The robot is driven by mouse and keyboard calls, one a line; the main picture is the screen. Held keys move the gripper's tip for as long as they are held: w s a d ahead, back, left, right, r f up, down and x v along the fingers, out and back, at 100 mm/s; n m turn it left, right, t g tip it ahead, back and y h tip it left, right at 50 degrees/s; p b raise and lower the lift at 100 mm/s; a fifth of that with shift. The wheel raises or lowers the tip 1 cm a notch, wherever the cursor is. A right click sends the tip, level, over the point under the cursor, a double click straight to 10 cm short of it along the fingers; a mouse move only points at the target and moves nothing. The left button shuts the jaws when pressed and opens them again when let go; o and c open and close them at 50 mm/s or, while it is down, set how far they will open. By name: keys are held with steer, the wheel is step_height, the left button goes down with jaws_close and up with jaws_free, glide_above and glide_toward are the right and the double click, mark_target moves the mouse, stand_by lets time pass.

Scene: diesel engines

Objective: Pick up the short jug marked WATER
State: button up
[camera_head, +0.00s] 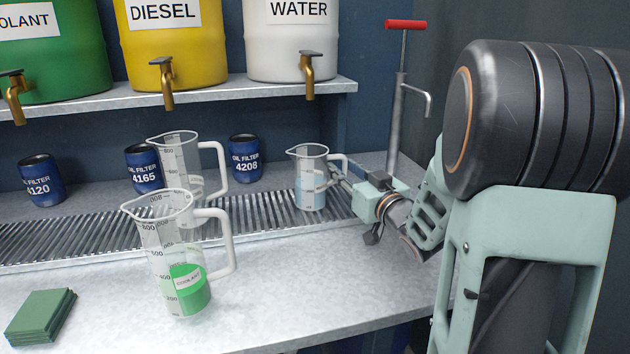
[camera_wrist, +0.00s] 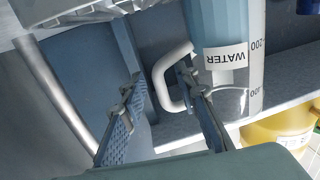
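The short clear jug (camera_head: 311,196) holds pale blue liquid and stands upright at the right end of the grating. In the wrist view the jug (camera_wrist: 222,25) appears upside down, with a WATER label and its white handle (camera_wrist: 160,78) toward my gripper. My gripper (camera_head: 339,174) is at the handle side of the jug. In the wrist view its fingers (camera_wrist: 160,82) are apart, with the handle's upright bar between the tips. The right-hand fingertip appears to be inside the handle loop. I cannot tell whether either finger touches the handle.
A tall jug marked COOLANT (camera_head: 180,265) with green liquid stands in front, and another tall jug (camera_head: 178,165) behind it. Oil filters (camera_head: 246,158) line the back. A red-handled pump (camera_head: 398,120) stands close behind my gripper. The tapped shelf (camera_head: 220,97) hangs above.

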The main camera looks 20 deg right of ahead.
steer(key=shift+c, duration=0.4)
jaws_close()
steer(key=shift+r, duration=0.25)
